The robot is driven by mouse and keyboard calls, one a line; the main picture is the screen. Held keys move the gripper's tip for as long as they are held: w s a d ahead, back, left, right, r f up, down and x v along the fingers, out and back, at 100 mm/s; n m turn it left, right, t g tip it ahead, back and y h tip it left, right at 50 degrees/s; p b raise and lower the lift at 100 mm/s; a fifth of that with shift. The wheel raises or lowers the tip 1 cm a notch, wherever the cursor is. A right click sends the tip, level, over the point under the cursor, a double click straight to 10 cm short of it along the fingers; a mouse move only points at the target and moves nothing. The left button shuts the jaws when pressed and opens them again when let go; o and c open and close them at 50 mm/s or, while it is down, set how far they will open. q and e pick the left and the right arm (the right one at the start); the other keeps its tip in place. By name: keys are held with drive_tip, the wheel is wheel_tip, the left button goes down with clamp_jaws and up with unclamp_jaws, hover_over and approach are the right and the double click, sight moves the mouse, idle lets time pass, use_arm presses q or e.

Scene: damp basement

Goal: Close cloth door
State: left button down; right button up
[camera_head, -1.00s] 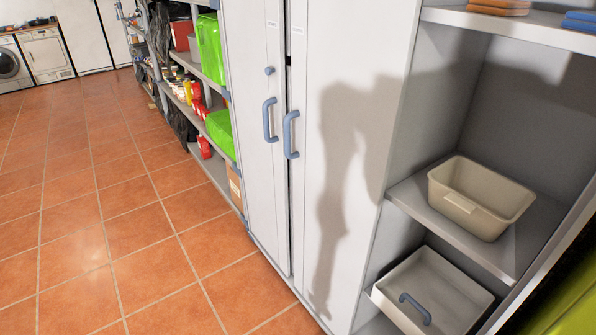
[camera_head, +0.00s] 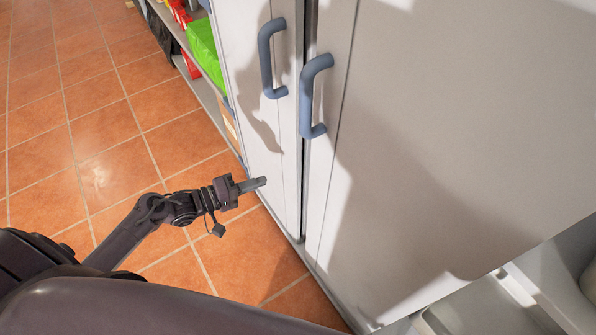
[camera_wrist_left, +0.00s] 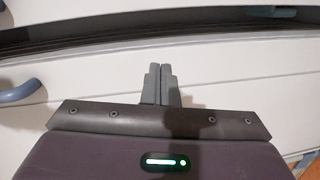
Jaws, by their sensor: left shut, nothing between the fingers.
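The white cabinet has a left door (camera_head: 240,70) and a right door (camera_head: 440,130), each with a blue-grey handle; the left door's handle (camera_head: 266,58) and the right door's handle (camera_head: 316,95) stand close together. A dark narrow gap runs between the doors, so they do not look flush. The gap (camera_wrist_left: 90,40) also crosses the left wrist view, with a handle (camera_wrist_left: 20,92) at its left edge. My left gripper (camera_head: 260,184) is shut and empty, low in front of the left door, below the handles. Its fingertips (camera_wrist_left: 160,70) are together; contact with the door cannot be told.
A shelf with a green bin (camera_head: 206,50) and other goods stands left of the cabinet. Open white shelving (camera_head: 490,310) is at the lower right. The orange tiled floor (camera_head: 90,120) at left is clear.

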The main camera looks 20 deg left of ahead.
sight(410, 284)
use_arm(q)
wheel_tip(410, 284, up, 5)
drive_tip(key=d+g+h, duration=0.1)
drive_tip(key=d+h, duration=0.1)
drive_tip(key=h, duration=0.1)
drive_tip(key=b+x, duration=0.1)
drive_tip(key=x, duration=0.8)
drive_tip(key=shift+d, duration=0.2)
use_arm(e)
drive_tip(key=shift+w+a+r, duration=0.1)
drive_tip(key=shift+w+r, duration=0.05)
drive_tip(key=shift+w, duration=0.4)
drive_tip(key=shift+w+a+r, duration=0.1)
drive_tip(key=shift+w, duration=0.4)
